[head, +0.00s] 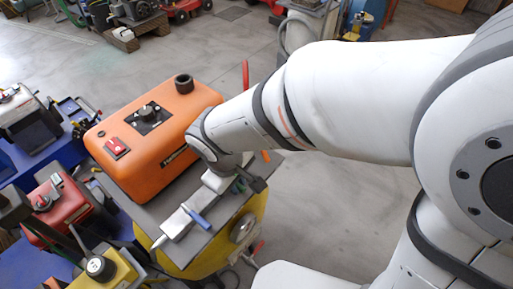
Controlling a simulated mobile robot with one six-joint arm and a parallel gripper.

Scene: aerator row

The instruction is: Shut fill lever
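An orange machine (158,136) with a black knob and a red switch stands on a grey top plate above a yellow body (217,246). Which one is the fill lever I cannot tell.
A blue bench (73,249) with a red box (57,208) and other equipment stands close on the left. Open concrete floor (320,215) lies to the right, under my arm.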

